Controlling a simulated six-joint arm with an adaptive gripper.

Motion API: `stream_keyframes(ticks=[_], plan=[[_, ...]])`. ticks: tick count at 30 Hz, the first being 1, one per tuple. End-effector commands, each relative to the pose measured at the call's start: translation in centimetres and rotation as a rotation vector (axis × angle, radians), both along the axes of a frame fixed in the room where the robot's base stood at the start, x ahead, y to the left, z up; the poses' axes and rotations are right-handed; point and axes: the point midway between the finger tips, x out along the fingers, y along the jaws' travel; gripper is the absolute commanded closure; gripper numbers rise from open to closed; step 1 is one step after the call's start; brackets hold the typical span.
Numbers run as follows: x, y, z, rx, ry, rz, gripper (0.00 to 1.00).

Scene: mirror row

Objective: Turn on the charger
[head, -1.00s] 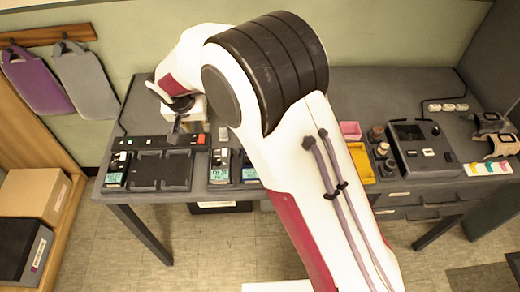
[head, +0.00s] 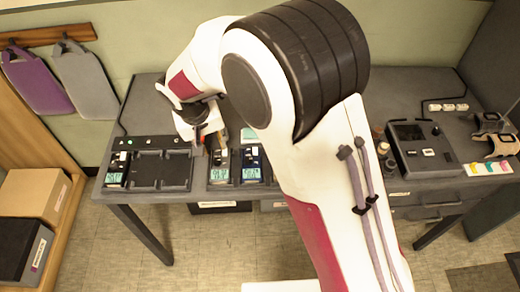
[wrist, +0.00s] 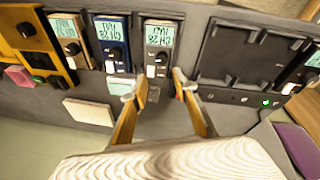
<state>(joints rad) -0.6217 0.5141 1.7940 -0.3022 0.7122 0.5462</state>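The charger is a dark dock (head: 176,170) at the left of the bench, with a control strip (head: 150,142) along its back edge. In the wrist view the charger (wrist: 247,55) is at the upper right, and a small green light (wrist: 265,103) glows on its strip. A meter with a lit screen (head: 115,177) sits in its left bay; the other bays look empty. My gripper (head: 205,138) hovers by the strip's right end. In the wrist view my gripper (wrist: 159,82) is open and empty. A small red patch shows by its right fingertip; the fingertip partly hides it.
A dark meter (wrist: 158,45), a blue meter (wrist: 112,45) and a tan meter (wrist: 68,35) stand in a row beside the charger. A pale block (wrist: 90,112) lies near the left finger. A dark console (head: 420,148) stands further right. My arm hides the bench's middle.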

Motion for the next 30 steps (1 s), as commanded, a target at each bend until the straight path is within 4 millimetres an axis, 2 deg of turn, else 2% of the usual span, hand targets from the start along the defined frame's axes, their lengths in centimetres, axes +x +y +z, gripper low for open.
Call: stream_keyframes(ticks=[30], plan=[[-6.1,-8.1,5.9,-0.003,0.071,0.059,0.71]])
